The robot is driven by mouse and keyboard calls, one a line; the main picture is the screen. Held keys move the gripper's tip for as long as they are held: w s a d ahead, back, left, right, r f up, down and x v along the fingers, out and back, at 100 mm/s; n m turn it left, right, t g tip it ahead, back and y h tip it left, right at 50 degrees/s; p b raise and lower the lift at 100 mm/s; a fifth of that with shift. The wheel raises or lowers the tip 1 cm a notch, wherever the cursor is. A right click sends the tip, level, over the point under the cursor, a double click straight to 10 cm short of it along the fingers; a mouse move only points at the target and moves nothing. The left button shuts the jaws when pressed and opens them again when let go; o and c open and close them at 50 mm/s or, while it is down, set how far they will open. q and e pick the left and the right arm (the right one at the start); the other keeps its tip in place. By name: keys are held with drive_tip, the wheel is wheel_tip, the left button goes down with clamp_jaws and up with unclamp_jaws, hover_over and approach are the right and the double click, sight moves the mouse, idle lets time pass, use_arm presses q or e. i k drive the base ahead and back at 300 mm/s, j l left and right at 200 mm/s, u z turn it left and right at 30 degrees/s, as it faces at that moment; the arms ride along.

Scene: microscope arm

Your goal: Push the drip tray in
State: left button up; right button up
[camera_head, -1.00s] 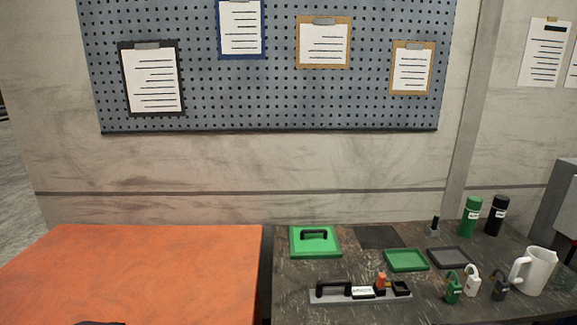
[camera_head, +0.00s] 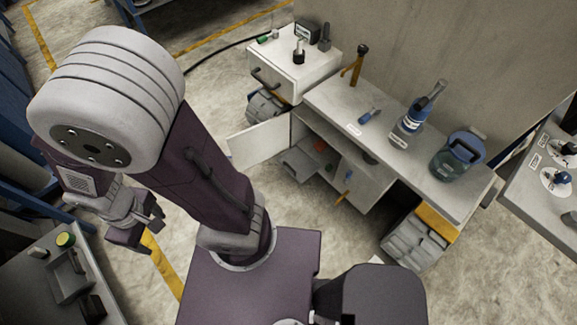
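I cannot pick out a drip tray with certainty. A grey drawer-like tray (camera_head: 299,164) sticks out low in the white cabinet, beside its open door. Another grey tray (camera_head: 68,277) lies on the bench at lower left. My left gripper (camera_head: 143,222) hangs at the left with its fingers apart and nothing visible between them. It is above the floor, near the lower-left bench and well away from the cabinet. My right gripper is not in view.
The white counter (camera_head: 385,140) carries a blue-and-grey bottle-like tool (camera_head: 415,115) and a dark green bucket-like container (camera_head: 457,157). The cabinet door (camera_head: 259,143) stands open. A grey bin with a yellow edge (camera_head: 415,241) stands below the counter. Floor between is clear.

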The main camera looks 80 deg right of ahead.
sight(296, 160)
drive_tip(key=z, duration=3.05)
drive_tip(key=i+j, duration=0.2)
drive_tip(key=i, duration=0.3)
drive_tip(key=i+j+z, duration=0.1)
drive_tip(key=i+j, duration=0.15)
drive_tip(key=i, duration=0.3)
